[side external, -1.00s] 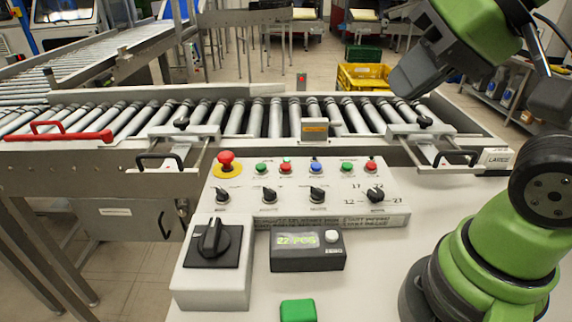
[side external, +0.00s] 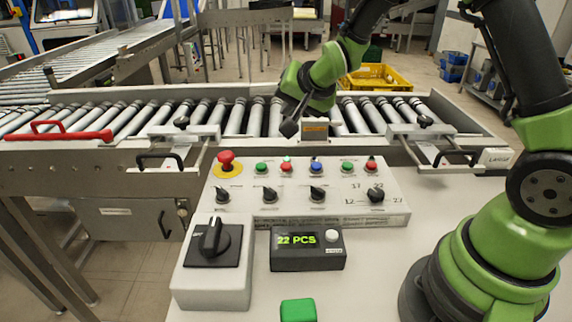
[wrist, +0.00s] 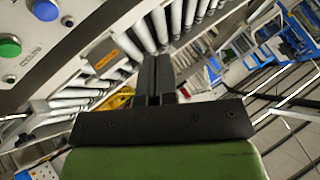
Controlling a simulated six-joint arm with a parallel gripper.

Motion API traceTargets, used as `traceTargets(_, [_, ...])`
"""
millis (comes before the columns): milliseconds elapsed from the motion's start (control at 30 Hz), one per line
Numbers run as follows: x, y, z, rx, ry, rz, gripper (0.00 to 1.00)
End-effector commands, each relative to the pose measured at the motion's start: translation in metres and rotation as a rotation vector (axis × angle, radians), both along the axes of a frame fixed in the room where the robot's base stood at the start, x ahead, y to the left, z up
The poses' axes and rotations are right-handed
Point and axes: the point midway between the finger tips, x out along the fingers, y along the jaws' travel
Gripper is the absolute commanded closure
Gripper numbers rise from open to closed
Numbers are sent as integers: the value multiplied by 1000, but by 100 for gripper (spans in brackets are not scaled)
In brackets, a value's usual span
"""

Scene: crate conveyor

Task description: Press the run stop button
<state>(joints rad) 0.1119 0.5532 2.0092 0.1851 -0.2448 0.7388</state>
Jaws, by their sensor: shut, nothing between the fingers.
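The white control panel (side external: 310,205) carries a row of small buttons: green (side external: 261,167), red (side external: 286,166), blue (side external: 316,166), green (side external: 347,166) and red (side external: 371,165). A red mushroom button on a yellow base (side external: 226,159) stands at the row's left end. The button labels are too small to read, so I cannot tell which is run stop. My gripper (side external: 289,128) is above and behind the red button left of the blue one, touching nothing visible. In the wrist view its fingers (wrist: 155,75) are together and empty; a blue button (wrist: 45,10) and a green button (wrist: 10,46) show at upper left.
Black rotary knobs (side external: 269,195) sit below the buttons. A large rotary switch box (side external: 212,265), a counter reading "22 PCS" (side external: 308,250) and a green block (side external: 297,310) are in front. The roller conveyor (side external: 235,118) runs behind, with a yellow crate (side external: 372,77) beyond.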

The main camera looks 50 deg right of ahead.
Motion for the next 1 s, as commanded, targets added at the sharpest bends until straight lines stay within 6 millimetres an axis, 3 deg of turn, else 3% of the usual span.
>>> traceTargets(167, [8, -4, -17, 7, -10, -22, 100])
traceTargets(667, [8, -5, -23, 8, -10, -23, 100])
traceTargets(1000, [8, -5, -68, 8, -5, -23, 100])
